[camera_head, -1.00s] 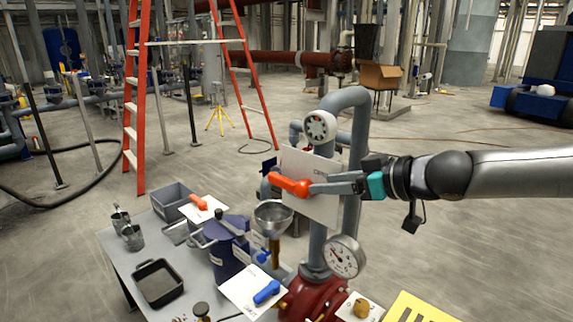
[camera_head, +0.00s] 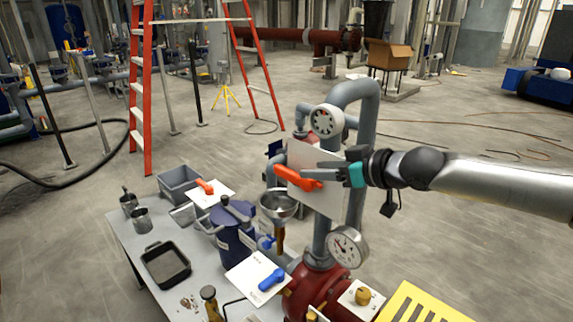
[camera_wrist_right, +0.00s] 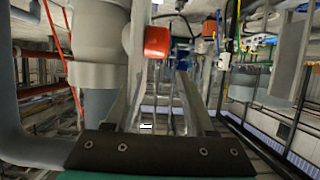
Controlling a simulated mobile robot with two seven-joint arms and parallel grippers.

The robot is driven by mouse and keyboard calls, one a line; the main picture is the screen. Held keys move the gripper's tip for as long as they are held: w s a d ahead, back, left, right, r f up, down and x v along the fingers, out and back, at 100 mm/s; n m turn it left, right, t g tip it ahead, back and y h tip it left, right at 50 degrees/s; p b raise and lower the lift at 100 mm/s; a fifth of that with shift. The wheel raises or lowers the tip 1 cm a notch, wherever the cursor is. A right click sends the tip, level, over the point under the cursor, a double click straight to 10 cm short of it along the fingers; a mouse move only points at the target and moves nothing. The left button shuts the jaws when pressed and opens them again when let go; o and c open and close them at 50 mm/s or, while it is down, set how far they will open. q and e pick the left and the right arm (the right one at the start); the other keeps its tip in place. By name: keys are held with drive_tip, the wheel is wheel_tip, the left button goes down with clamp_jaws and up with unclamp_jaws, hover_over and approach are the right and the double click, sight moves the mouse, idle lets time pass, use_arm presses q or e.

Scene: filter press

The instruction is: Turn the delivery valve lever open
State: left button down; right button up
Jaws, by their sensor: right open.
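The orange-red lever (camera_head: 297,179) is mounted at a white plate (camera_head: 325,200) on the tall grey pipe, and it slopes slightly down to the right. I cannot read the plate's label. My right gripper (camera_head: 322,173) comes in from the right, open, with its fingertips at the lever's right end. In the right wrist view the lever's red end (camera_wrist_right: 157,41) shows just past the gap between the two spread fingers (camera_wrist_right: 156,85). I cannot tell whether a finger touches it. My left gripper is not in view.
A round gauge (camera_head: 347,247) and a white handwheel (camera_head: 326,121) sit on the piping near my right gripper. Below are a funnel (camera_head: 279,206), a blue lever (camera_head: 271,279) and a second orange lever (camera_head: 205,186). A grey table (camera_head: 135,240) holds a black tray (camera_head: 166,264).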

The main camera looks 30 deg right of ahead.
sight(288, 170)
drive_tip(key=shift+x, duration=0.8)
drive_tip(key=p+x, duration=0.1)
drive_tip(key=x, duration=0.6)
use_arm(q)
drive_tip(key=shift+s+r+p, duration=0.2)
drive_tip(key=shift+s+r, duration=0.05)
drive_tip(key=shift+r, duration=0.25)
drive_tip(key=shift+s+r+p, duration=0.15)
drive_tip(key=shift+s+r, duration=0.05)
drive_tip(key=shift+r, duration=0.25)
use_arm(e)
drive_tip(key=shift+x, duration=0.9)
clamp_jaws()
